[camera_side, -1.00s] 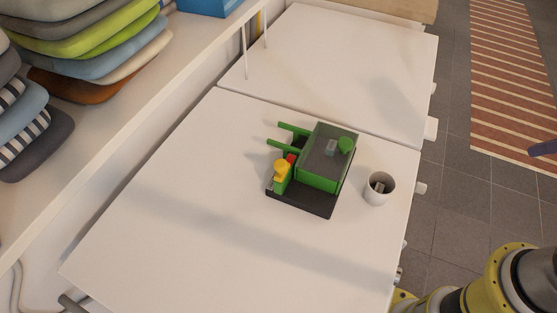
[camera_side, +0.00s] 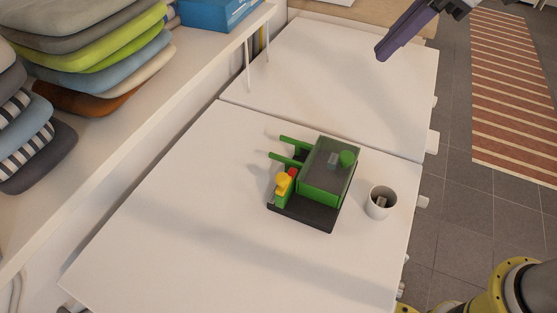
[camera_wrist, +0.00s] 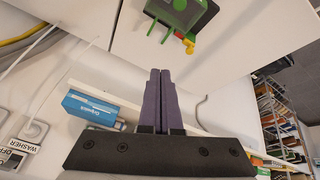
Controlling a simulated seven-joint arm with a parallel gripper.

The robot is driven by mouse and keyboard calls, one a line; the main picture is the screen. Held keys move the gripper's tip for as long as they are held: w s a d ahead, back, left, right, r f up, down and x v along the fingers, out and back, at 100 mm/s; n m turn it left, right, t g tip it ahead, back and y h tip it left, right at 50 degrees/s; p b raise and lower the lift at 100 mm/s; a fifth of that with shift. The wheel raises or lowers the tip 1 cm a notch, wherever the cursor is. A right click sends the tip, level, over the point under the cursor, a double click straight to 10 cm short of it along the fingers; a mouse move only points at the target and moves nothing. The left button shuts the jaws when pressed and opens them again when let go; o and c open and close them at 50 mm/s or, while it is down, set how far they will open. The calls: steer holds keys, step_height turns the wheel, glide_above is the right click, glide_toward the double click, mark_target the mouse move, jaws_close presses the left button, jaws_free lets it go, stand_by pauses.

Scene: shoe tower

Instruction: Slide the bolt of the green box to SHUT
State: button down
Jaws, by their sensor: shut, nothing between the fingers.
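The green box (camera_side: 325,185) stands on a black base on the white table, with a dark top and a round green knob. A yellow piece (camera_side: 283,183), possibly the bolt's handle, sits at its left side next to a small red patch (camera_side: 293,173). Two green bars stick out to the upper left. The box also shows at the top of the wrist view (camera_wrist: 185,12), partly cut off, with the yellow piece (camera_wrist: 188,46) below it. My gripper (camera_side: 382,55) is at the top of the side view, high and far from the box. Its purple fingers (camera_wrist: 160,72) are shut and empty.
A white cup (camera_side: 380,203) holding a small grey item stands right of the box. A shelf with stacked cushions (camera_side: 90,50) and a blue box (camera_side: 215,12) runs along the left. The table (camera_side: 180,220) left of the box is clear.

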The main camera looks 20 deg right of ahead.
steer(key=w+a+f+n+g, duration=0.2)
steer(key=a+f, duration=0.3)
steer(key=a, duration=0.5)
steer(key=n+g, duration=0.2)
glide_above(284, 181)
steer(key=a, duration=0.2)
step_height(284, 181, down, 6)
steer(key=shift+w+a+f, duration=0.15)
steer(key=shift+w+f, duration=0.1)
steer(key=shift+w, duration=0.15)
steer(key=shift+f, duration=0.15)
step_height(284, 181, down, 10)
steer(key=shift+d, duration=0.3)
